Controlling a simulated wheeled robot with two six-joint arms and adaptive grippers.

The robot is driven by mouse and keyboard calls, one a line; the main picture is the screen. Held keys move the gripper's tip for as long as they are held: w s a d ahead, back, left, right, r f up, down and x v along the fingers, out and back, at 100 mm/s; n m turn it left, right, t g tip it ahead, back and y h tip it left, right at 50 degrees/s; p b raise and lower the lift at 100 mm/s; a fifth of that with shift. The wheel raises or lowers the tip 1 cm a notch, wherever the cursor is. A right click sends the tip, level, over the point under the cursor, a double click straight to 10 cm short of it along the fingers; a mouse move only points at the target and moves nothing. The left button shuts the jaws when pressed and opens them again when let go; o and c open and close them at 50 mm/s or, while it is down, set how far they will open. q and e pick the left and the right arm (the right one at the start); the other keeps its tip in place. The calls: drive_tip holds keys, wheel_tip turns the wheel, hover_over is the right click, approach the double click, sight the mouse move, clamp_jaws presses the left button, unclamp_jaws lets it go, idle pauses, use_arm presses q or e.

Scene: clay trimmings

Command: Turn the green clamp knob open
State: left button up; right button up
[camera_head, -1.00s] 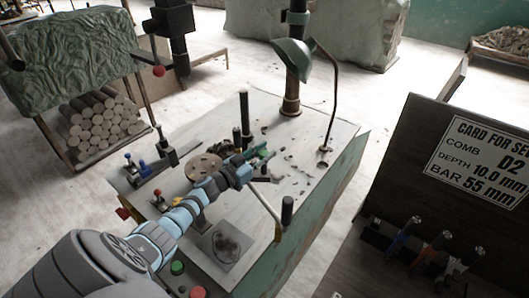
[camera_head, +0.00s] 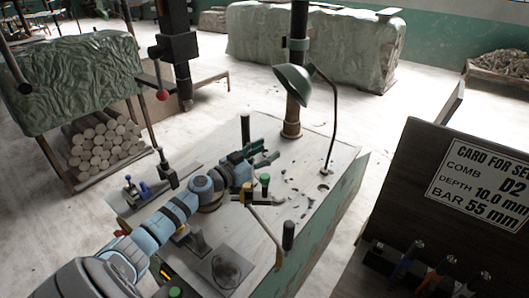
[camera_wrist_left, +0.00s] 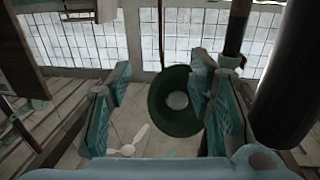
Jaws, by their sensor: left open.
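The green clamp knob (camera_head: 265,179) stands on a short post on the workbench (camera_head: 322,208), just right of my left arm's wrist. My left gripper (camera_head: 262,154) is above and slightly left of the knob in the picture, pointing to the back right. The knob cannot be made out there. My right gripper is out of view.
A dark upright rod (camera_head: 245,128) and a black-handled lever (camera_head: 288,236) stand close by. Small clay scraps lie on the bench. A card board (camera_head: 478,180) is at right.

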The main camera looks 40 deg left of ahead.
use_arm(q)
drive_tip(key=shift+r, duration=0.25)
drive_tip(key=s+d+f+n+y+b, duration=0.2)
drive_tip(key=s+d+f, duration=0.15)
drive_tip(key=f, duration=0.25)
drive_tip(key=n+g+y, duration=0.1)
drive_tip(key=n+y, duration=0.3)
drive_tip(key=y, duration=0.4)
approach(264, 179)
drive_tip(key=x, duration=0.3)
drive_tip(key=shift+w+a+r, duration=0.1)
drive_tip(key=shift+a+r, duration=0.1)
drive_tip(key=shift+r, duration=0.05)
drive_tip(key=x, duration=0.7)
drive_tip(key=shift+w+f, duration=0.35)
drive_tip(key=shift+f, duration=0.05)
drive_tip(key=shift+w+a, duration=0.15)
drive_tip(key=shift+w, duration=0.1)
